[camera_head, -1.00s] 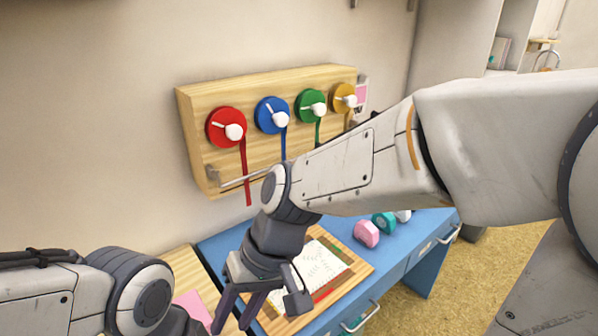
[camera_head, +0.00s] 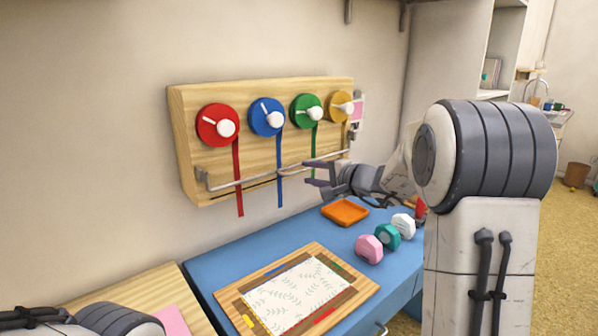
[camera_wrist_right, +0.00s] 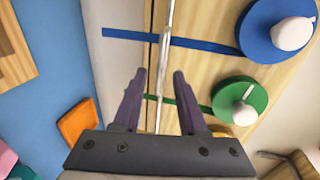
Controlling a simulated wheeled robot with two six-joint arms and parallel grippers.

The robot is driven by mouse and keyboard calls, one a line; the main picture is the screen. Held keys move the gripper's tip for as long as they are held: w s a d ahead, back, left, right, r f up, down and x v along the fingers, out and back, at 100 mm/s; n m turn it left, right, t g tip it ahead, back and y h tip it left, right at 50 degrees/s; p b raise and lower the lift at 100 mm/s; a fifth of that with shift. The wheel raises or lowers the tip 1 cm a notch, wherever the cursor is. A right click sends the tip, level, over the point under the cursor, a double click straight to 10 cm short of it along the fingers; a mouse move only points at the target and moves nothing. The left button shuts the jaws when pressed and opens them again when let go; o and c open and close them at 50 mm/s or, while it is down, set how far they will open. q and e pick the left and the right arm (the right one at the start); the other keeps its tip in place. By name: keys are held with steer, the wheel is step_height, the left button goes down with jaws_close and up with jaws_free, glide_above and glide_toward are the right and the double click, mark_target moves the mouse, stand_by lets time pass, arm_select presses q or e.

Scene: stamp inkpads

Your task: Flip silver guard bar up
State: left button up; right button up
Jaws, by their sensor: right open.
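The silver guard bar (camera_head: 262,180) runs along the lower front of the wooden wall board (camera_head: 185,140), in front of the hanging ribbons. In the right wrist view the bar (camera_wrist_right: 164,60) passes lengthwise between my open fingers. My right gripper (camera_head: 312,172) is open at the bar, right of the blue ribbon and near the green one. It also shows in the right wrist view (camera_wrist_right: 160,82). I cannot tell whether a finger touches the bar. Part of the left arm shows at the bottom left of the head view, but its gripper does not.
Red (camera_head: 208,135), blue (camera_head: 260,128), green (camera_head: 300,118) and yellow (camera_head: 336,110) reels sit above the bar. On the blue table (camera_head: 225,270) are an orange tray (camera_head: 344,212), pink (camera_head: 369,248), teal (camera_head: 388,237) and white stamps (camera_head: 403,224), and a wooden frame with patterned paper (camera_head: 300,290).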

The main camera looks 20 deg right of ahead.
mark_target(301, 171)
steer(key=x, duration=0.5)
steer(key=shift+p, duration=0.35)
jaws_close()
